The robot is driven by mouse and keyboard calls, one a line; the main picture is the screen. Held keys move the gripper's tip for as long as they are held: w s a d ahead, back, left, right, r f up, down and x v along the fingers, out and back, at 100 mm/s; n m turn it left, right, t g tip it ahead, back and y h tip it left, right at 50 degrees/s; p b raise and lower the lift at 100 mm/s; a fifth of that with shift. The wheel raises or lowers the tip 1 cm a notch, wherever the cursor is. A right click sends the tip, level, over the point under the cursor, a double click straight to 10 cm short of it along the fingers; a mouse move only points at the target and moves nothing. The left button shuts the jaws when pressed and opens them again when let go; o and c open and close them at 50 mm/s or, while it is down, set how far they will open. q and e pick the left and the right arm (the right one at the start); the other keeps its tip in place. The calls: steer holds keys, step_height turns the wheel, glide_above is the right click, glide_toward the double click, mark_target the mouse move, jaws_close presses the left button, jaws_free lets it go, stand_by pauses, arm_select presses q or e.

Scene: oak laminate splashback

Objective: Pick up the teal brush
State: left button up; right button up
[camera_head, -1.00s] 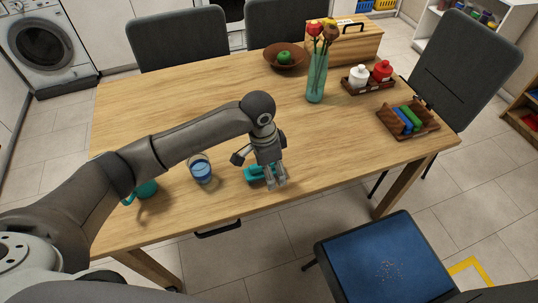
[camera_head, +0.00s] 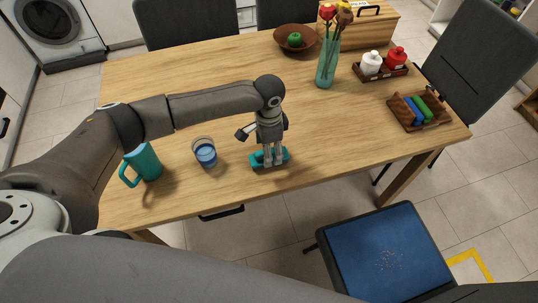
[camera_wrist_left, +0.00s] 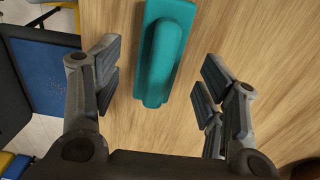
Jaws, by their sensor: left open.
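The teal brush (camera_head: 257,158) lies on the wooden table near its front edge. In the left wrist view the brush (camera_wrist_left: 165,50) lies between the two fingers, with free space on both sides. My left gripper (camera_head: 273,160) points down at the brush from above; in the left wrist view its fingers (camera_wrist_left: 158,75) are apart and hold nothing. In the head view the fingers cover the middle of the brush. My right gripper is not in view.
A glass of blue liquid (camera_head: 204,152) and a teal mug (camera_head: 143,162) stand left of the brush. A vase with flowers (camera_head: 327,64), a bowl (camera_head: 281,42) and a tray with coloured blocks (camera_head: 397,113) stand farther back. A blue-seated chair (camera_head: 380,250) stands in front.

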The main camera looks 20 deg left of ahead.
arm_select(q)
step_height(320, 180, down, 2)
steer(key=shift+d+f, duration=0.1)
steer(key=shift+f, duration=0.2)
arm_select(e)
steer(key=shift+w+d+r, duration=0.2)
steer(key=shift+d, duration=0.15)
arm_select(q)
steer(key=c, duration=1.1)
steer(key=shift+r, duration=0.15)
steer(key=shift+c, duration=0.3)
steer(key=shift+r, duration=0.6)
steer(key=s+d+r+b, duration=0.1)
steer(key=s+d+r, duration=0.1)
steer(key=d+r, duration=0.4)
steer(key=s+d+r+b, duration=0.2)
steer(key=s+d+r, duration=0.1)
steer(key=d+r, duration=0.2)
steer(key=shift+s+d+r, duration=0.3)
steer(key=shift+d+r, duration=0.05)
steer(key=shift+d, duration=0.55)
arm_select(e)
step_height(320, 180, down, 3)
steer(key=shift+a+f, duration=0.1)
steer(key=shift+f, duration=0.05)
